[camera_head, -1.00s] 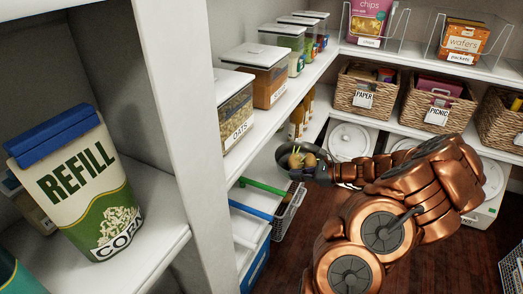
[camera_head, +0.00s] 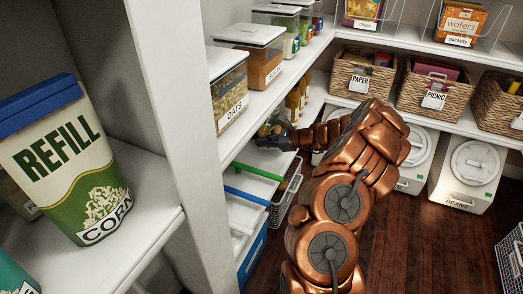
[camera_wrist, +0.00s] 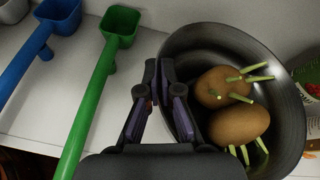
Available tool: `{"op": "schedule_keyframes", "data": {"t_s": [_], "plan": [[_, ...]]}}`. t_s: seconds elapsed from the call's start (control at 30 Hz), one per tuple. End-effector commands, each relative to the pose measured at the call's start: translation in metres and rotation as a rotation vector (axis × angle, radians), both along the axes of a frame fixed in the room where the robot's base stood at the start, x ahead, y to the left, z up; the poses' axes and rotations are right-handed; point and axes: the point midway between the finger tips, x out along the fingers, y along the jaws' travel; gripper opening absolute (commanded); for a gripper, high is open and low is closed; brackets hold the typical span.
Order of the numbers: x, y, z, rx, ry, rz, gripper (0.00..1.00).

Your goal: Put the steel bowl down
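The dark grey steel bowl (camera_wrist: 225,45) fills the right half of the wrist view. It holds two brown potatoes (camera_wrist: 238,125) with green sprouts. My gripper (camera_wrist: 160,70) has its two fingers closed on the bowl's near-left rim, one on each side of it. In the head view the bowl (camera_head: 264,142) is small and partly hidden, at the lower white shelf (camera_head: 236,152) below the oats container. My gripper (camera_head: 286,138) reaches it from the right. The bowl looks level over the shelf; I cannot tell whether its base touches.
A green scoop (camera_wrist: 95,95) and a blue scoop (camera_wrist: 35,60) lie left of the bowl. A patterned package (camera_wrist: 307,75) stands close at its right. Bottles (camera_head: 293,101) stand behind on that shelf. The upper shelf with the oats container (camera_head: 228,95) overhangs. A wire basket (camera_head: 286,190) is below.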

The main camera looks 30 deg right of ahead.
Motion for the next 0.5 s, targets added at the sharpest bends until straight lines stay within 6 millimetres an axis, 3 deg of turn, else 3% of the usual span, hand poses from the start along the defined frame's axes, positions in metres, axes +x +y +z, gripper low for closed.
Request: {"op": "schedule_keyframes", "data": {"t_s": [0.23, 0.5], "plan": [[0.013, 0.002, -0.001, -0.005, -0.004, 0.001, 0.00], [0.011, 0.001, -0.034, -0.003, -0.003, -0.002, 0.00]]}}
